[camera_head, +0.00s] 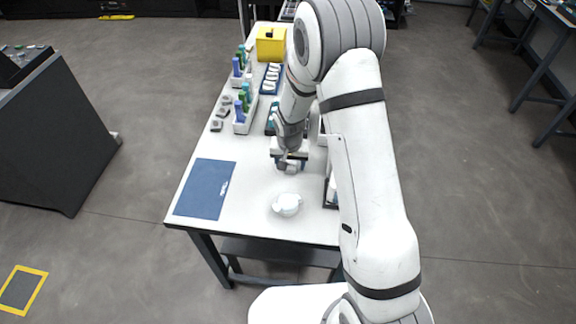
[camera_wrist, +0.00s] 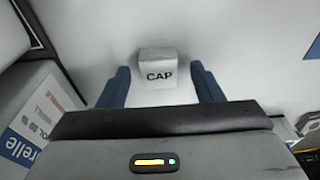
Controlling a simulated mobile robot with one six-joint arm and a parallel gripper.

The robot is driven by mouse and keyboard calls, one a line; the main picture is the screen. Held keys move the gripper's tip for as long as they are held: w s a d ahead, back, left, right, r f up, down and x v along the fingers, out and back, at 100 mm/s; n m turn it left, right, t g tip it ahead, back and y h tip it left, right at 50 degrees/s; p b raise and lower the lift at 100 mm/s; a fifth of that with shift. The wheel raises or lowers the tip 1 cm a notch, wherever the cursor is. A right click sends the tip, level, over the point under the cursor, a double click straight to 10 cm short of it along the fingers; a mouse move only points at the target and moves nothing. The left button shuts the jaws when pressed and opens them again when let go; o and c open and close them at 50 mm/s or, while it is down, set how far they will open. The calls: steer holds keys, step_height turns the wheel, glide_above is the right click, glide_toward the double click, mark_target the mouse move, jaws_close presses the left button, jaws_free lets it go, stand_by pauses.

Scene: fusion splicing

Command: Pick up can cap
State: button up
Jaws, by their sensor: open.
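My gripper (camera_wrist: 160,75) is open, with one blue finger on each side of the cap. A narrow gap shows at each side, and I see no clear contact. In the head view my gripper (camera_head: 290,163) is low over the middle of the white table. I cannot clearly make out the cap there.
A white lumpy object (camera_head: 287,204) and a blue mat (camera_head: 205,189) lie on the table (camera_head: 250,185). Racks with blue and green bottles (camera_head: 240,110) and a yellow box (camera_head: 271,43) stand farther back. A printed box (camera_wrist: 40,115) is close at left in the wrist view.

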mark_target(290, 165)
steer(key=c, duration=1.1)
steer(key=shift+r, duration=0.15)
step_height(290, 165, up, 10)
steer(key=b, duration=0.1)
